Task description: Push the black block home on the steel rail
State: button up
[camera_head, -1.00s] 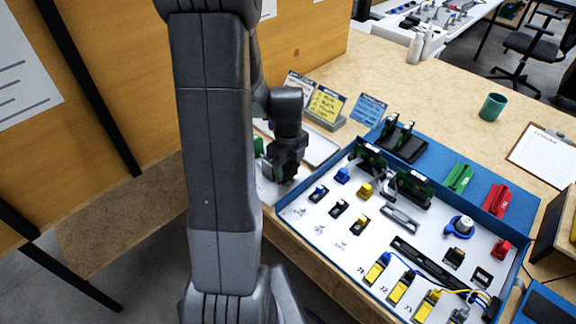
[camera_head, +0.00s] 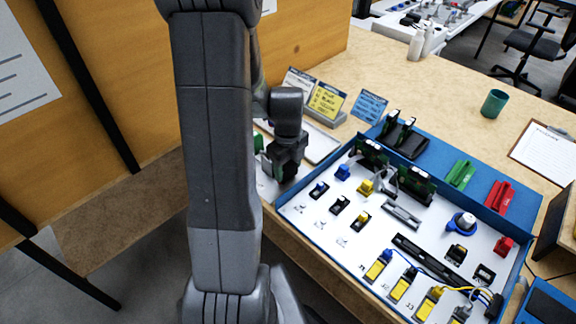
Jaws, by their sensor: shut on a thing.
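A short grey metal bar (camera_head: 402,215) lies on the tray's white panel, right of and apart from my gripper. It may be the steel rail. A long black bar (camera_head: 432,262) lies nearer the front right.
Green boards (camera_head: 416,184) stand upright on the panel. Small blue, yellow and black parts and yellow connectors (camera_head: 402,287) with wires sit around it. Signs (camera_head: 326,100) stand behind. A green cup (camera_head: 494,103) and clipboard (camera_head: 546,150) are on the bench.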

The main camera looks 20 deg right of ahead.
jog(key=shift+f+b, duration=0.35)
jog(key=shift+f, duration=0.05)
dwell(0.4)
jog(key=o, duration=1.4)
jog(key=shift+r, duration=0.1)
jog(key=shift+r+p, duration=2.7)
jog(key=shift+r, duration=0.8)
jog(key=shift+f, duration=0.25)
notch_tip(320, 180, down, 7)
jog(key=b, duration=0.5)
jog(key=shift+r, duration=0.15)
